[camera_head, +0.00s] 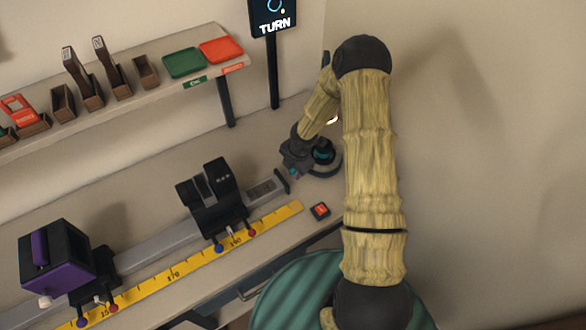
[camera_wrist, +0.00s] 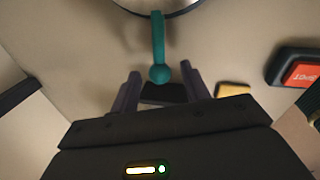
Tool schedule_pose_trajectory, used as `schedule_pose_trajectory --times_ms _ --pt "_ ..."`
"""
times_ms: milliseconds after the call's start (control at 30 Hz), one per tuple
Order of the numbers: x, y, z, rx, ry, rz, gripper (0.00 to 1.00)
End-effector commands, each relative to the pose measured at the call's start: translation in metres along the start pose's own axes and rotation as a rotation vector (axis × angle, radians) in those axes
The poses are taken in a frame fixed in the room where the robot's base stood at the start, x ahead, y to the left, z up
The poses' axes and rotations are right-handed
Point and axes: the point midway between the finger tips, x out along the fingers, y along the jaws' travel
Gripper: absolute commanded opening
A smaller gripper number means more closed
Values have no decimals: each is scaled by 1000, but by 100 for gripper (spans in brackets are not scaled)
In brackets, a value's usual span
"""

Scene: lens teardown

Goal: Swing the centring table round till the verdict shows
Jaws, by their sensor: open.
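The centring table (camera_head: 325,168) is a dark round base with a teal-trimmed top at the bench's right end, partly hidden by my arm. Its rim shows at the top of the wrist view (camera_wrist: 165,8). A teal handle (camera_wrist: 158,40) with a ball end reaches from it. My gripper (camera_wrist: 158,76) is open, with its purple fingers on either side of the ball; I cannot tell if they touch it. In the head view my gripper (camera_head: 292,172) is at the table's left side. The black sign (camera_head: 272,15) reads TURN under a cyan curved mark.
A red button block (camera_head: 320,210) sits in front of the table, also at right in the wrist view (camera_wrist: 300,70). A rail with a black carriage (camera_head: 212,197), a purple-black box (camera_head: 58,262) and a yellow scale (camera_head: 190,262) lies left. A shelf holds green (camera_head: 185,63) and red trays (camera_head: 221,50).

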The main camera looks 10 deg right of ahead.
Motion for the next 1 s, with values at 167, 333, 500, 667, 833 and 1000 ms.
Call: schedule_pose_trajectory --times_ms 167,333,500,667,833,1000 --pt "2 0 1 0 -1 0 46" --pt "2 0 0 0 -1 0 36" --pt "2 0 0 -2 0 0 3" --pt "2 0 0 -2 0 0 0" --pt "2 0 0 -8 1 0 0" --pt "0 -3 -1 -31 6 -1 0"
